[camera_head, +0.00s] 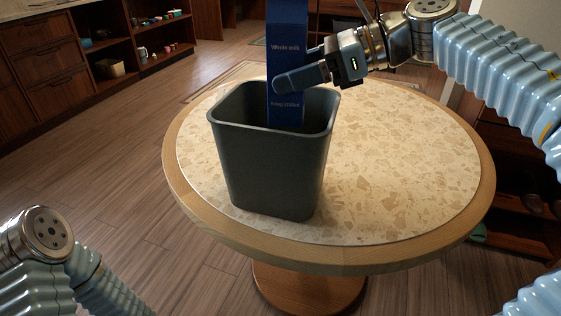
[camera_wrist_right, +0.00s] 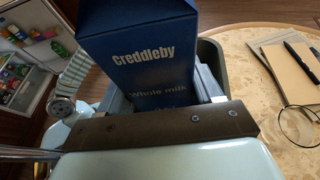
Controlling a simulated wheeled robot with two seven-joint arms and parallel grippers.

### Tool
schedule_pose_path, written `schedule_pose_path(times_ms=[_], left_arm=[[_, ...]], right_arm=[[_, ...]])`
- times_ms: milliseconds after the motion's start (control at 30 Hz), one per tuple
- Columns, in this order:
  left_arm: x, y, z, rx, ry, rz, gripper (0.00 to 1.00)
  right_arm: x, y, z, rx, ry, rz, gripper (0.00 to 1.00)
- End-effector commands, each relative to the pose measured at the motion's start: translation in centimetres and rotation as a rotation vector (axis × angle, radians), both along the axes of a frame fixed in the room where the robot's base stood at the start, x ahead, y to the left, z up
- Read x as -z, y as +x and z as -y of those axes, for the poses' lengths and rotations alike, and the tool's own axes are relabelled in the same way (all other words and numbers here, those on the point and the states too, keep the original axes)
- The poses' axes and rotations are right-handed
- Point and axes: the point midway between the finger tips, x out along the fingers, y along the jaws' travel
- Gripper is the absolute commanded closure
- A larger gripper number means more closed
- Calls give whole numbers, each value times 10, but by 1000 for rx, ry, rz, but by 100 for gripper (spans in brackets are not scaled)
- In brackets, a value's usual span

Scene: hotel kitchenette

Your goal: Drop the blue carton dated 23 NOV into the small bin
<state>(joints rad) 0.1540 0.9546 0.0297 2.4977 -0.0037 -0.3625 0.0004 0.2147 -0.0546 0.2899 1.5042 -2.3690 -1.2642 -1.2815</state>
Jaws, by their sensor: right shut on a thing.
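The blue carton (camera_head: 286,50) stands upright with its lower end inside the mouth of the small dark grey bin (camera_head: 268,165). Its side reads "Whole milk" and "Keep chilled"; no date can be read. My right gripper (camera_head: 296,78) is shut on the carton, just above the bin's rim. In the right wrist view the carton (camera_wrist_right: 140,50) reads "Creddleby" and "Whole milk", and the bin's rim (camera_wrist_right: 211,58) shows behind it. The carton's lowest part is hidden by the bin's front wall. My left gripper is not in view; only my left arm shows at the lower left.
The bin stands on a round speckled table (camera_head: 400,160) with a wooden edge; its right side is clear. The right wrist view shows a notebook (camera_wrist_right: 290,72), a pen (camera_wrist_right: 301,62) and round glasses (camera_wrist_right: 298,125). Open shelves (camera_head: 130,45) stand far left.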

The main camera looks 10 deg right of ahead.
Motion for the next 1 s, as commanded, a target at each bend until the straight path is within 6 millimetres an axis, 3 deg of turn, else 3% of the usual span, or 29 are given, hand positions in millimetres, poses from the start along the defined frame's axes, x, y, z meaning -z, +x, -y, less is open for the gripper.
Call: schedule_pose_path(times_ms=[100, 133, 300, 667, 767, 1000], left_arm=[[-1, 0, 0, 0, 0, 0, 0], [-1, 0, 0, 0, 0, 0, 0], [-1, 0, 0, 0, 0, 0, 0], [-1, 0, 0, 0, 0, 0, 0], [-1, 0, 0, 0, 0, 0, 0], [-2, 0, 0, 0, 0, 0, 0]], right_arm=[[-1, 0, 0, 0, 0, 0, 80], [-1, 0, 0, 0, 0, 0, 34], [-1, 0, 0, 0, 0, 0, 7], [-2, -1, 4, 2, 0, 1, 5], [-7, -5, 15, 4, -1, 1, 5], [-30, -23, 64, 5, 0, 3, 5]])
